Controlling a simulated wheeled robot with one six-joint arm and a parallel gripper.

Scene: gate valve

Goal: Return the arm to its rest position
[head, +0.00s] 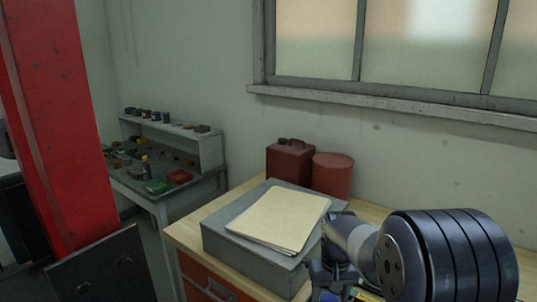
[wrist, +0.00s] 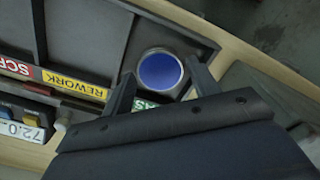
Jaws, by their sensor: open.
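My arm (head: 440,255) fills the lower right of the head view, over the wooden bench. My gripper (wrist: 160,72) shows in the wrist view with its two dark fingers spread apart. A round blue-faced piece with a pale metal rim (wrist: 160,69) appears between the fingertips, inside a dark compartment of a sorting tray (wrist: 92,45). I see no finger clearly touching it, and the gap in height cannot be told. In the head view the gripper's end is mostly hidden behind my arm and at the frame's bottom edge.
A grey box (head: 255,262) with folders (head: 280,218) on top stands left of my arm. A red can (head: 290,163) and a red drum (head: 332,175) stand behind it by the wall. A red column (head: 60,120) rises at left. Tray labels (wrist: 75,84) read REWORK and, partly, SCRAP.

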